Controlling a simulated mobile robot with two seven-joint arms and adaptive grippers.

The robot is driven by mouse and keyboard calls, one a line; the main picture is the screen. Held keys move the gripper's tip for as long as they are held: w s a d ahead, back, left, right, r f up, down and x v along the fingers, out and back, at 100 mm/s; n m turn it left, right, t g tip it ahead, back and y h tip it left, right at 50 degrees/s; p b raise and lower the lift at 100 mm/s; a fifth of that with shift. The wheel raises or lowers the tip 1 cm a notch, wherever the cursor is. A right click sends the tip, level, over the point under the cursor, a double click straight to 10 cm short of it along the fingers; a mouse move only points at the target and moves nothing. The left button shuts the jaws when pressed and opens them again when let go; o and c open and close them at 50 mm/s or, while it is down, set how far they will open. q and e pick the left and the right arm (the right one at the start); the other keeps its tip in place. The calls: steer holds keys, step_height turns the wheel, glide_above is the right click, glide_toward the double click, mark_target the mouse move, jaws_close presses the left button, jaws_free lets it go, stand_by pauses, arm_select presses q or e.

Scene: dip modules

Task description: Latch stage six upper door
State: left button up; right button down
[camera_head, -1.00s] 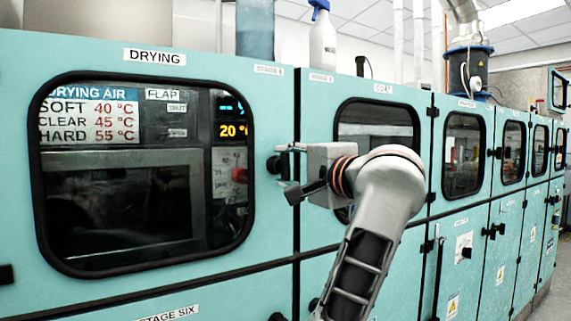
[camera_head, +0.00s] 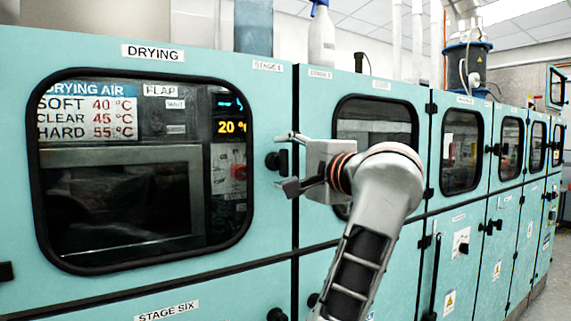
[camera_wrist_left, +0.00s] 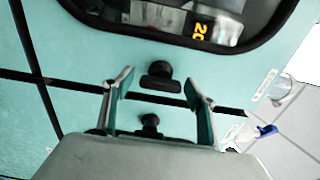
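The stage six upper door (camera_head: 270,110) is the turquoise panel with the large black-framed window marked DRYING. It looks flush with the cabinet front. Its black latch knob (camera_head: 278,160) sits by the right edge. My left gripper (camera_head: 287,162) is in front of this edge, fingers apart above and below the knob's height. In the left wrist view the gripper (camera_wrist_left: 160,86) is open and empty, and the knob (camera_wrist_left: 160,76) shows beyond the gap between the fingertips, with its bar across the picture. Whether a finger touches it, I cannot tell. My right gripper is not in view.
A lower door marked STAGE SIX (camera_head: 167,312) has its own knob (camera_head: 277,314). The neighbouring cabinet door (camera_head: 315,100) is behind my left arm; a second knob (camera_wrist_left: 150,122) shows between the fingers. More turquoise doors run off right. A white bottle (camera_head: 321,40) stands on top.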

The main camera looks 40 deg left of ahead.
arm_select(q)
steer(key=v, duration=0.7)
steer(key=shift+d, duration=0.25)
stand_by(0.3)
